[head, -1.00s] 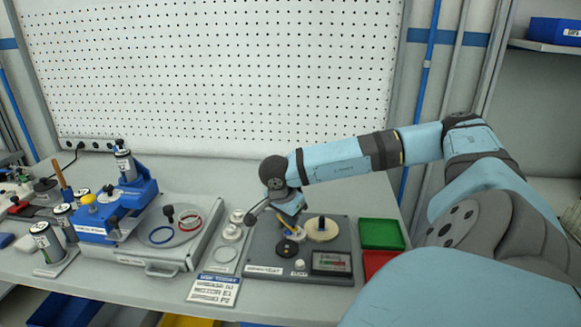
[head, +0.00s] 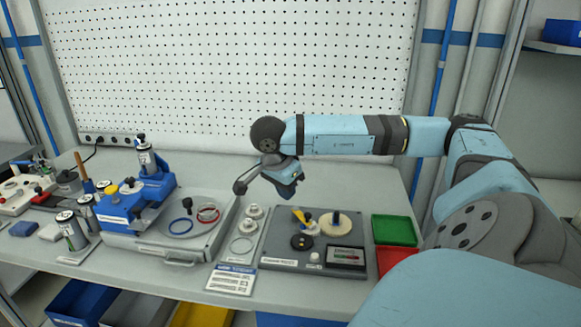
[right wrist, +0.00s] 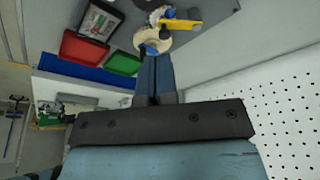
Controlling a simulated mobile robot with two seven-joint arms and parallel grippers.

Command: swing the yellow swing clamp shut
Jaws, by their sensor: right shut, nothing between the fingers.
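The yellow swing clamp (head: 302,217) is on the dark grey fixture plate (head: 285,264), just left of the cream disc (head: 342,226). In the right wrist view its yellow arm (right wrist: 184,24) lies beside the cream disc (right wrist: 148,38) and points to the right, with a blue part near it. I cannot tell whether the clamp is fully shut. My right gripper (head: 290,192) is shut and empty, above and slightly left of the clamp and apart from it. Its closed fingers (right wrist: 153,62) show in the right wrist view. My left gripper is out of view.
Green (head: 395,230) and red (head: 391,259) bins stand right of the plate. A black disc (head: 302,242) and a small display (head: 346,256) sit on the plate. A blue fixture (head: 124,207) and a grey tray with rings are at left. A pegboard stands behind.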

